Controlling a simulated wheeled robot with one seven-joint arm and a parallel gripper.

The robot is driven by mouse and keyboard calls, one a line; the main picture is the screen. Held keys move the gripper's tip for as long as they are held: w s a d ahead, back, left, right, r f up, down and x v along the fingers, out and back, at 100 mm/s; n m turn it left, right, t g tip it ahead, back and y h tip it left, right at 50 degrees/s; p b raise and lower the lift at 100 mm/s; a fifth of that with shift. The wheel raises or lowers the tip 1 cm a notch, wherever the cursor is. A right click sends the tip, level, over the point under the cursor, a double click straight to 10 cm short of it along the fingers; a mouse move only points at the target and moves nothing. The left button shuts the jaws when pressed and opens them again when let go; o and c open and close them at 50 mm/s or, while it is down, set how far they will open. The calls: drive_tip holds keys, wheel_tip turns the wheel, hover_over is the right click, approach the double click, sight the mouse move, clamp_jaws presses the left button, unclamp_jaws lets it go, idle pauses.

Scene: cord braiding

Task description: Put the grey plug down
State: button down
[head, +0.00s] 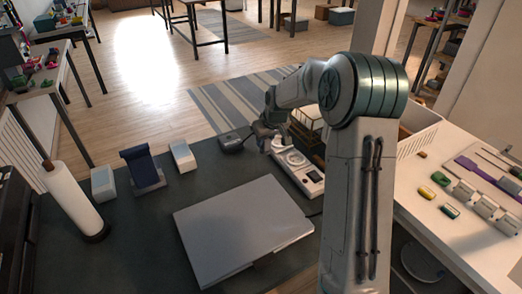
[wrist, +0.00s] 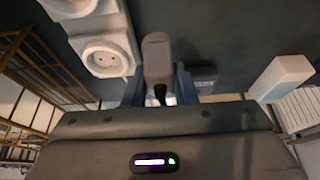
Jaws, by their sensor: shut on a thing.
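In the wrist view the grey plug (wrist: 157,52) is between the two fingers of my gripper (wrist: 159,80), which are shut on it. Its dark cord end shows below it, between the fingers. A white power strip (wrist: 102,52) with round sockets lies just left of the plug; the nearest socket in view is empty, and the plug appears apart from it. In the head view my gripper (head: 266,132) is over the far edge of the dark table, beside the white power strip (head: 303,178). The plug is too small to make out clearly there.
A closed silver laptop (head: 240,228) fills the table's middle. A black box (head: 232,143), a white box (head: 183,156), a dark blue stand (head: 142,169) and a paper towel roll (head: 73,201) stand left. A wire rack (wrist: 42,75) shows left in the wrist view.

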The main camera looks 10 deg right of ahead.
sight(261, 150)
drive_tip(key=shift+w+a+f, duration=0.3)
drive_tip(key=shift+a+f, duration=0.2)
drive_tip(key=shift+a, duration=0.2)
drive_tip(key=shift+f, duration=2)
drive_tip(key=shift+f, duration=0.15)
drive_tip(key=c, duration=1.2)
unclamp_jaws()
drive_tip(key=shift+o, duration=0.2)
